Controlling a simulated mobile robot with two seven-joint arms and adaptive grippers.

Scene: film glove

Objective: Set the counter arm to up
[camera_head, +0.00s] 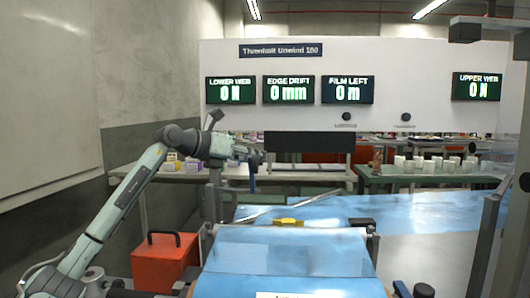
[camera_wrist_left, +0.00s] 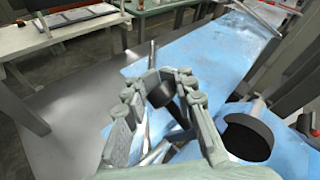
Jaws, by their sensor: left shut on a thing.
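My left gripper (camera_head: 255,160) reaches in from the left in the head view, above the left side of the blue film. In the left wrist view its fingers (camera_wrist_left: 162,85) are closed around a dark round piece (camera_wrist_left: 160,92) with metal bars beside and below it. This piece seems to be the end of the counter arm, but the fingers cover much of it. In the head view a thin dark blue upright piece (camera_head: 252,183) hangs just under the gripper. I cannot tell the arm's full shape or angle. My right gripper is in neither view.
Blue film (camera_head: 290,252) covers the machine in front, with a yellow piece (camera_head: 288,222) on it. A red box (camera_head: 163,262) stands at the left. A larger black cylinder (camera_wrist_left: 248,137) is close to the gripper. Displays (camera_head: 288,90) hang on the back wall.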

